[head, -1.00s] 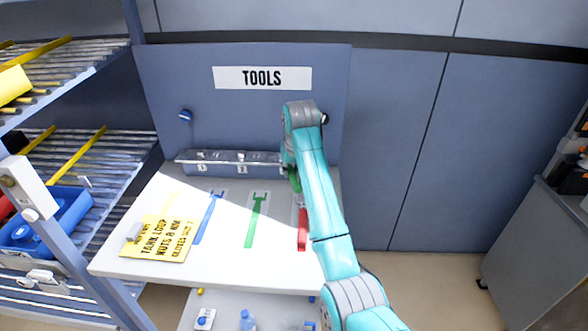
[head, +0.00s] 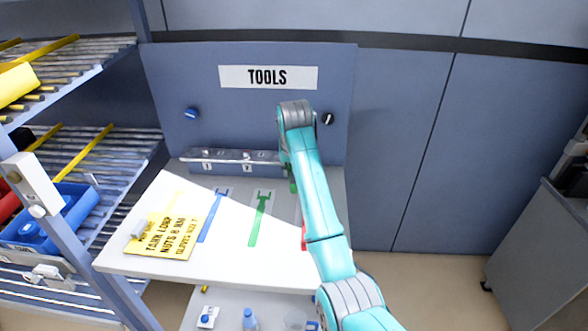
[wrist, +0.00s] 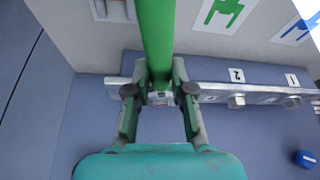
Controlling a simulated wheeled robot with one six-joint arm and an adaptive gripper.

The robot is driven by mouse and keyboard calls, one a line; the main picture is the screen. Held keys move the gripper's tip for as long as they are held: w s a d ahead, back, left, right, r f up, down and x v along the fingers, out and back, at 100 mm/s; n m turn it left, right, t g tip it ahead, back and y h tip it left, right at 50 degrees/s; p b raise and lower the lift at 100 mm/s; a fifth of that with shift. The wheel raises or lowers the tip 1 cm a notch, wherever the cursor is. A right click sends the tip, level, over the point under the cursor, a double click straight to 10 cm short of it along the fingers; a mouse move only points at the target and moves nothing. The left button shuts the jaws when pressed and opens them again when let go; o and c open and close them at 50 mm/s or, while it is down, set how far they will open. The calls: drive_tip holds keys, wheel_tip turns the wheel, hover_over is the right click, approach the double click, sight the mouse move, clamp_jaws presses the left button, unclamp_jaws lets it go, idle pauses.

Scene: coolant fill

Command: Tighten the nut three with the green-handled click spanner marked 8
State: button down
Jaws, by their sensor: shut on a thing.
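My gripper (wrist: 158,88) is shut on the green-handled spanner (wrist: 157,35), which lies between its two fingers in the wrist view. In the head view only a bit of the green handle (head: 293,186) shows beside my arm. The nut rail (head: 228,158) runs along the foot of the tool board. In the wrist view the rail (wrist: 200,88) passes under the gripper, with nuts by label 2 (wrist: 236,101) and label 1 (wrist: 291,102). Nut three is hidden behind the gripper and spanner. The spanner's head is hidden, so I cannot tell whether it touches a nut.
The white bench (head: 130,258) carries a blue spanner shape (head: 212,217), a green spanner shape (head: 260,218) and a partly covered red one (head: 304,236). A yellow note (head: 168,238) lies at its left. A roller rack (head: 85,160) stands at the left.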

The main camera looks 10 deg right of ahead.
drive_tip(key=shift+a, duration=0.25)
idle(0.3)
drive_tip(key=shift+w+a+m+h, duration=0.15)
drive_tip(key=shift+a+m+h, duration=0.2)
drive_tip(key=shift+m, duration=0.35)
drive_tip(key=shift+a+m, duration=0.3)
drive_tip(key=shift+a, duration=0.05)
drive_tip(key=shift+w+a+m+h, duration=0.25)
drive_tip(key=shift+a+m, duration=0.15)
drive_tip(key=shift+m, duration=0.1)
drive_tip(key=shift+w+a+m, duration=0.1)
drive_tip(key=shift+a+m, duration=0.15)
drive_tip(key=shift+m, duration=0.05)
drive_tip(key=shift+w+a+m+g+h, duration=0.2)
drive_tip(key=shift+a+m+g+h, duration=0.15)
drive_tip(key=shift+m, duration=0.15)
drive_tip(key=shift+w+a+m, duration=0.2)
drive_tip(key=shift+a+m, duration=0.1)
drive_tip(key=shift+m, duration=0.1)
idle(0.4)
drive_tip(key=shift+s+d, duration=0.1)
drive_tip(key=shift+d, duration=0.05)
